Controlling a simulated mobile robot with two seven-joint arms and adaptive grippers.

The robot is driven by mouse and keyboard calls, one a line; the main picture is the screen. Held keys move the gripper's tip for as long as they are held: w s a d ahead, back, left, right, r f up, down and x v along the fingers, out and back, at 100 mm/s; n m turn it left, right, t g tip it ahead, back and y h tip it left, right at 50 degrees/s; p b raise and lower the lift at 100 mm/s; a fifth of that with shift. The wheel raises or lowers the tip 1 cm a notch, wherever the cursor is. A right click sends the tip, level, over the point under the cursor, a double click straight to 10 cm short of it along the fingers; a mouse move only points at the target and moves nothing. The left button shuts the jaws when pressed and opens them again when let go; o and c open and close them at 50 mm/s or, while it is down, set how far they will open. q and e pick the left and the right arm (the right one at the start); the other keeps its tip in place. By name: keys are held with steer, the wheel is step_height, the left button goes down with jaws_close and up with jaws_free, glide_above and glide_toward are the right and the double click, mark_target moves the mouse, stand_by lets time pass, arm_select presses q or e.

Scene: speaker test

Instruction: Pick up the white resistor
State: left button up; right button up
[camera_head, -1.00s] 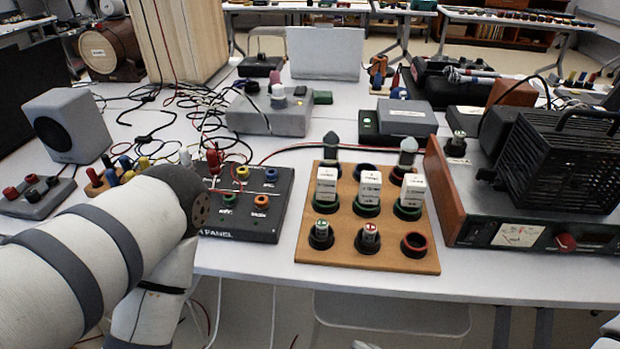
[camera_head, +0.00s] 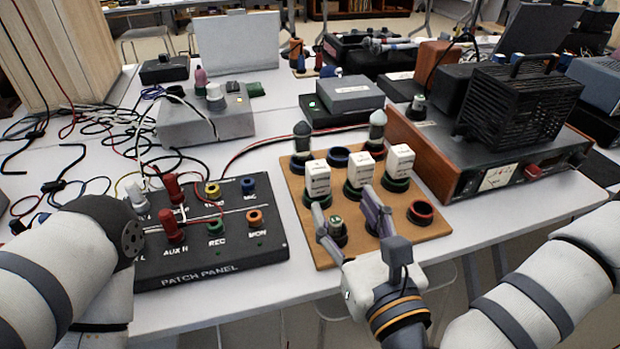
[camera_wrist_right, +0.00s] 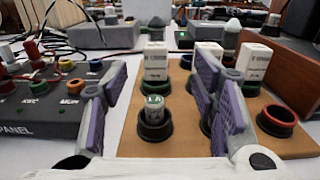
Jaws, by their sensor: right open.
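Three white block resistors stand upright in a row on the tan board (camera_head: 405,248): a left one (camera_head: 317,180), a middle one (camera_head: 360,170) and a right one (camera_head: 399,162). They also show in the right wrist view, the left one (camera_wrist_right: 155,64) straight ahead between the fingers. My right gripper (camera_head: 343,205) is open and empty over the board's front edge. A small green-topped cylinder (camera_wrist_right: 154,108) in a black ring stands between its fingers, apart from both. The right finger partly hides the middle resistor's base in the wrist view. My left gripper is out of frame; only its arm shows.
A black patch panel (camera_head: 205,262) with red plugs and cables lies left of the board. A wooden-sided amplifier (camera_head: 420,150) stands close on the right. Two grey-topped pieces (camera_head: 302,135) (camera_head: 377,128) stand behind the resistors. An empty red-rimmed ring (camera_head: 421,211) sits front right.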

mark_target(321, 173)
steer(key=x, duration=1)
steer(key=shift+s+a+f, duration=0.1)
steer(key=shift+a+f, duration=0.05)
steer(key=shift+a, duration=0.1)
jaws_close()
